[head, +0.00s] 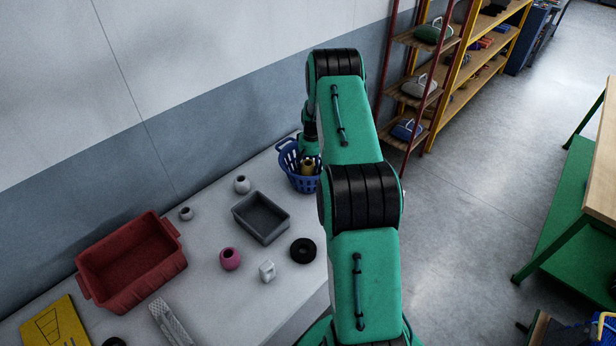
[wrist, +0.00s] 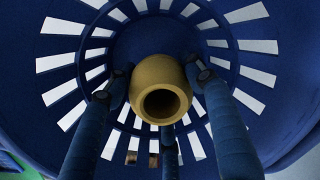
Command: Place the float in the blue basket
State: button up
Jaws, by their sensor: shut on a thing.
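The float (wrist: 160,88) is a yellow-tan barrel shape with a round hole through its end. In the wrist view it sits between the blue fingers of my gripper (wrist: 160,100), which is shut on it. The blue basket (wrist: 60,45) with slotted walls surrounds the float and fingers in the wrist view. In the head view the basket (head: 288,166) stands at the table's back right, with the float (head: 308,165) showing inside its rim. My arm hides the basket's right side. I cannot tell whether the float touches the basket floor.
The pale table (head: 205,285) holds a red crate (head: 165,222), a grey tray (head: 262,236), a black ring (head: 303,250), a pink pot (head: 230,258) and small white items. A wall runs behind it. Shelves (head: 440,100) stand beyond, right of my arm.

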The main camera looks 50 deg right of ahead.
jog(key=shift+f, duration=1.85)
jog(key=shift+f, duration=0.15)
jog(key=o, duration=1.1)
jog(key=shift+o, duration=0.2)
notch_tip(320, 180, up, 12)
jog(key=shift+s+d, duration=0.25)
jog(key=shift+d, duration=0.1)
